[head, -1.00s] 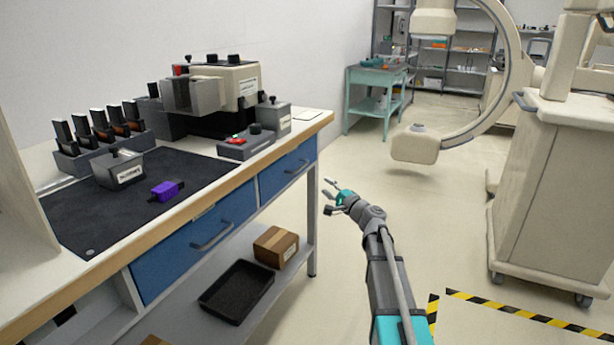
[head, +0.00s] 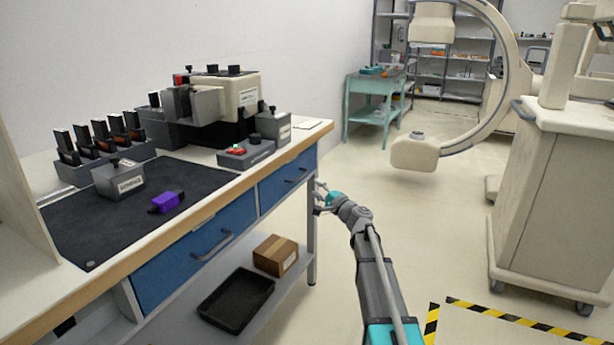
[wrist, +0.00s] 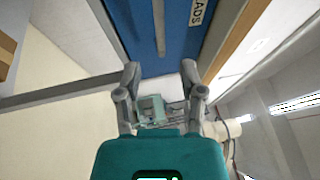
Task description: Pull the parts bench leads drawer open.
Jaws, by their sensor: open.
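The leads drawer (head: 275,189) is the far blue drawer in the bench front, and it is shut flush in the head view. Its bar handle (head: 296,176) is grey. In the wrist view the blue drawer front (wrist: 182,50) fills the top, with a label partly reading "ADS" and the grey handle (wrist: 159,28) running up between the fingers. My gripper (head: 319,197) is just right of the drawer's far end, by the bench leg. In the wrist view my gripper (wrist: 161,82) is open and empty, apart from the handle.
A second blue drawer (head: 197,250) nearer me is also shut. A cardboard box (head: 275,255) and a black tray (head: 236,300) lie on the lower shelf. A beige cabinet on wheels (head: 550,205) stands right. The floor between is clear.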

